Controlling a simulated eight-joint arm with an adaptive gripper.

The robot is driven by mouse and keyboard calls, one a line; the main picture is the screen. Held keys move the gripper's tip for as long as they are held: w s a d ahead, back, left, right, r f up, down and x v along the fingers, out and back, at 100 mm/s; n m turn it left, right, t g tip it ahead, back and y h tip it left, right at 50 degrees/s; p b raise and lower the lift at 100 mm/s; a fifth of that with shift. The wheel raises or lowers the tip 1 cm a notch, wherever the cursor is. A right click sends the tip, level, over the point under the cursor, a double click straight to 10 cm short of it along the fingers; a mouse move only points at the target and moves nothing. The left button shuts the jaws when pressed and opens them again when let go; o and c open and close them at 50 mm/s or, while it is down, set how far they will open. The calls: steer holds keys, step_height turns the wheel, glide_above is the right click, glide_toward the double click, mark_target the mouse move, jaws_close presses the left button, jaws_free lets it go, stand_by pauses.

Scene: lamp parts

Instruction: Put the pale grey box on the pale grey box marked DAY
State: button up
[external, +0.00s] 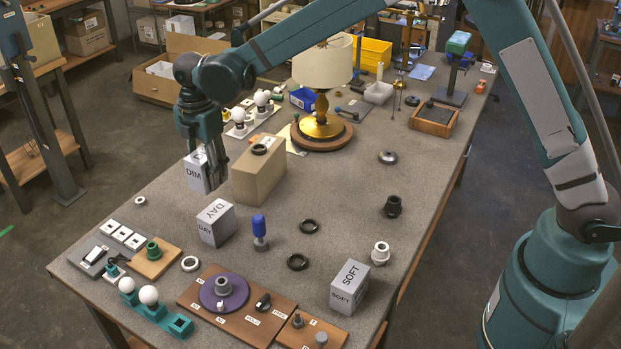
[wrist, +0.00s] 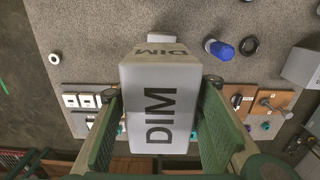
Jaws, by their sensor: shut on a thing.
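The pale grey box marked DIM (external: 194,173) is between the fingers of my gripper (external: 207,160). In the wrist view, the box (wrist: 157,105) fills the space between both green fingers (wrist: 160,92), its DIM lettering facing the camera. My gripper is shut on it. The pale grey box marked DAY (external: 215,224) stands on the table, in front of and slightly right of the held box in the external view. The two boxes are apart there. In the wrist view, the held box hides much of what lies behind it. I cannot tell the held box's exact height above the table.
A tan cardboard box (external: 259,174) with a black ring on top stands close right of my gripper. A blue-handled tool (external: 259,231) stands right of the DAY box. A SOFT box (external: 349,287) is at the front right. Switch panels (external: 122,236) lie at the front left.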

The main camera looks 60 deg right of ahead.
steer(key=shift+f, duration=0.1)
glide_above(215, 211)
steer(key=shift+f, duration=3.05)
steer(key=shift+f+p, duration=0.3)
steer(key=shift+f, duration=1.55)
steer(key=shift+f, duration=0.2)
steer(key=o, duration=0.9)
steer(key=shift+o, duration=0.2)
steer(key=shift+r, duration=0.25)
step_height(215, 211, up, 12)
steer(key=shift+f, duration=0.1)
